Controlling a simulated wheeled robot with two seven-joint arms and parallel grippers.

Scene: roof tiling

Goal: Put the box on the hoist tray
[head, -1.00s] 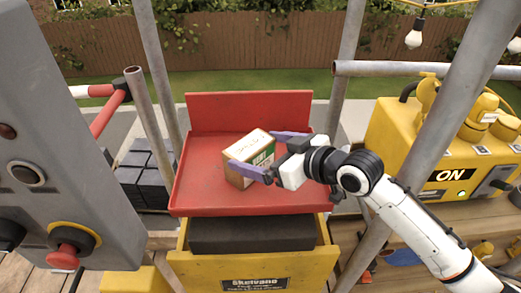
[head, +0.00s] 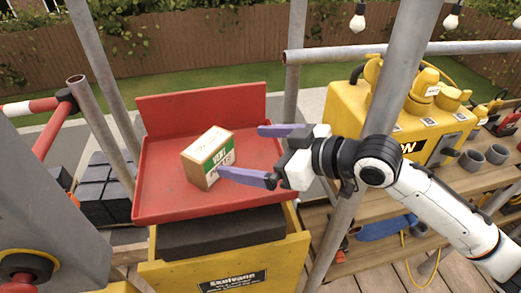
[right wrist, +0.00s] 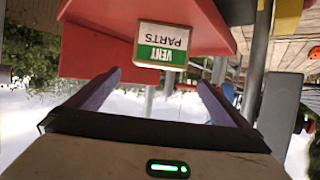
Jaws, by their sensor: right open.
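The cardboard box (head: 208,157) with a green and white label reading "VENT PARTS" sits on the red hoist tray (head: 160,204), near its middle. The tray (right wrist: 215,30) also shows there. My left gripper is not in view.
Grey scaffold poles (head: 375,130) rise around the tray. A yellow machine (head: 350,110) sits on a wooden shelf at the right. Dark stacked blocks (head: 103,188) lie behind left.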

